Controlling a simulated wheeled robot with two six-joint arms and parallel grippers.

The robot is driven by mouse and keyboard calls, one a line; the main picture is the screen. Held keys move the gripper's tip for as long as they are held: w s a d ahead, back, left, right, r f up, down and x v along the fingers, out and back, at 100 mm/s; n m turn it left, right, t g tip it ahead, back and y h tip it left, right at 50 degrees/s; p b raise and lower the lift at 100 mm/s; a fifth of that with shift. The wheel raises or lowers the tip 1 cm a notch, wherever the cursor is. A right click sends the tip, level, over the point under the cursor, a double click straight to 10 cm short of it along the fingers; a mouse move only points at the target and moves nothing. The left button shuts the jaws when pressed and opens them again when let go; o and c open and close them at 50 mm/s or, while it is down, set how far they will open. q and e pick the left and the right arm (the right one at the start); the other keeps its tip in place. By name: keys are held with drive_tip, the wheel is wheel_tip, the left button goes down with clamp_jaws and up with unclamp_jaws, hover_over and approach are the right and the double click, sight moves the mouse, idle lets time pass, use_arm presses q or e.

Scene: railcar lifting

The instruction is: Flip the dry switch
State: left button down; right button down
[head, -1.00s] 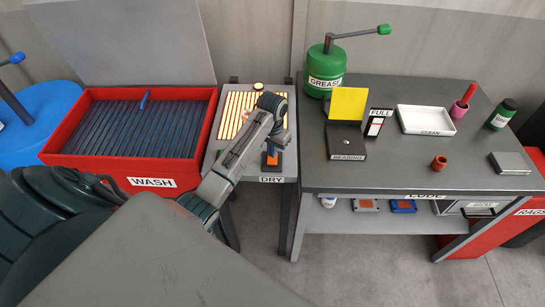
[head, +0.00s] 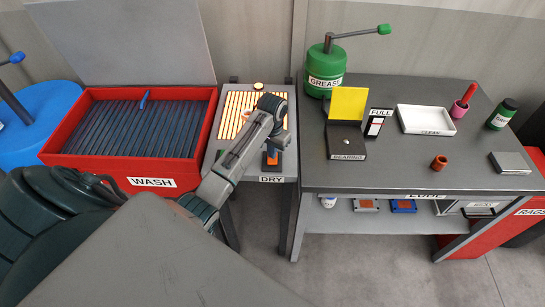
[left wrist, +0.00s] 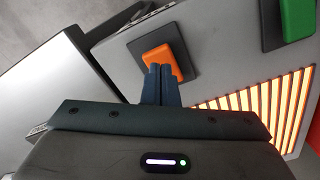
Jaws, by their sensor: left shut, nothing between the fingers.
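The dry station (head: 234,128) is a grey stand with a DRY label and a grille that glows orange-yellow. Its orange switch (head: 271,159) sits on a dark base near the front edge. In the left wrist view the orange switch (left wrist: 157,60) shows just beyond the fingertips. My left gripper (left wrist: 160,70) is shut and empty, with its tips over the near edge of the switch. I cannot tell whether they touch it. In the head view my left wrist hides part of the grille. My right gripper is not in view.
A red wash tub (head: 55,142) stands left of the dry stand. A grey bench (head: 400,172) on the right holds a green grease pot (head: 325,68), a bearing box (head: 346,144) and a white tray (head: 425,121). A green block (left wrist: 297,18) shows in the left wrist view.

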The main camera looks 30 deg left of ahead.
sight(272, 160)
use_arm(q)
drive_tip(key=shift+s+f+b, duration=0.1)
drive_tip(key=shift+f+b, duration=0.2)
drive_tip(key=shift+f, duration=0.8)
idle(0.4)
drive_tip(key=shift+r+p, duration=0.9)
drive_tip(key=shift+r, duration=2.6)
